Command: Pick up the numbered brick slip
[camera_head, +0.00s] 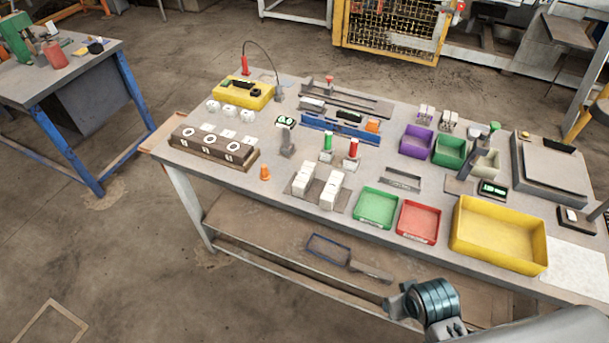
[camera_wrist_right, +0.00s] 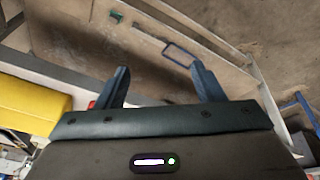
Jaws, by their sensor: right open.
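I cannot make out which piece is the numbered brick slip, as no number is legible at this size. A dark brown brick-like block (camera_head: 214,148) at the left of the table carries white pieces with dark rings and marks. In the head view my right arm comes in at the bottom right, in front of the table's front edge. My left gripper is out of view.
Along the table's front stand a green tray (camera_head: 376,208), a red tray (camera_head: 418,222) and a large yellow tray (camera_head: 497,237). Purple (camera_head: 416,141) and green bins stand behind. A blue frame (camera_head: 328,249) lies on the lower shelf.

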